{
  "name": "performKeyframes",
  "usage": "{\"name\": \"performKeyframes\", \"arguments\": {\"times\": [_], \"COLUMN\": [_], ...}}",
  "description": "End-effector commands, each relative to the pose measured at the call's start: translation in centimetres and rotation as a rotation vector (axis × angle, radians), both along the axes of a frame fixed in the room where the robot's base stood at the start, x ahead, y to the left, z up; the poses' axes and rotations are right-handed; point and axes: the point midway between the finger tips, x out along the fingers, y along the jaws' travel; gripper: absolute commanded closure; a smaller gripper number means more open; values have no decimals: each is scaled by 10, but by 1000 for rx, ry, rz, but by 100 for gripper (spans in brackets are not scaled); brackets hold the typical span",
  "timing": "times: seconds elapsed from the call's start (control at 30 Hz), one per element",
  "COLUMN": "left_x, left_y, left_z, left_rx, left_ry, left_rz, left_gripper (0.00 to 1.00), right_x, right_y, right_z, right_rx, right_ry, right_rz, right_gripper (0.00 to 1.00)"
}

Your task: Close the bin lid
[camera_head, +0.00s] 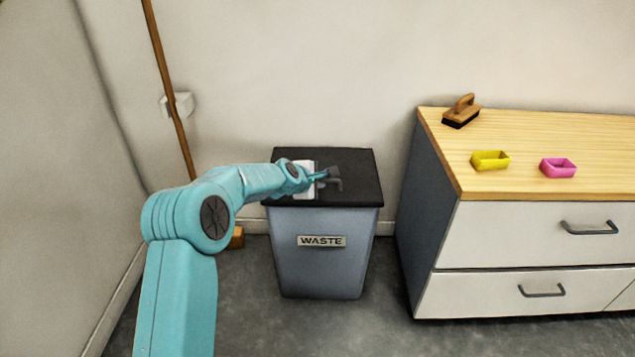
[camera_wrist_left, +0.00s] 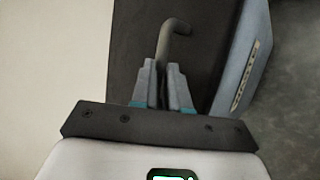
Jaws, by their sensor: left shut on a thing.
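The waste bin (camera_head: 322,255) is a grey-blue tapered box with a "WASTE" plate on its front, standing on the floor. Its dark lid (camera_head: 352,165) lies flat across the top. My left gripper (camera_head: 322,178) is over the lid and shut on the lid's dark bar handle (camera_head: 335,184). In the left wrist view, the fingers of the left gripper (camera_wrist_left: 163,85) are closed around the handle (camera_wrist_left: 173,38), whose bent end sticks out beyond them. The lid (camera_wrist_left: 130,60) fills the space behind. My right gripper is not in view.
A wooden-topped cabinet (camera_head: 530,232) with drawers stands right of the bin. A wooden pole (camera_head: 172,100) leans at the wall, left of the bin.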

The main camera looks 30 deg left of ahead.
Motion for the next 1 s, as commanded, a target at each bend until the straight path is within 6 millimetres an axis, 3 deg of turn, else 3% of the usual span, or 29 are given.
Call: {"name": "performKeyframes", "arguments": {"times": [0.03,0.43,0.47,0.5,0.53,0.83,1.0], "left_x": [-7,-9,-10,-10,-10,-14,-38], "left_y": [-4,-4,-4,-4,-4,-5,-5], "left_z": [-22,-23,-22,-23,-22,-18,3], "left_rx": [-20,-20,-20,-20,-20,-19,-17], "left_ry": [42,41,41,41,41,39,33], "left_rz": [-10,-10,-10,-11,-11,-11,-10], "left_gripper": [100,100,76,63,60,60,60], "right_x": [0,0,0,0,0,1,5], "right_y": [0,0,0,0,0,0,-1], "right_z": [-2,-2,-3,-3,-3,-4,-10], "right_rx": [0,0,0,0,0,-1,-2], "right_ry": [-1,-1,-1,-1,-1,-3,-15], "right_rz": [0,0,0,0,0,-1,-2], "right_gripper": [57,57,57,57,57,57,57]}}
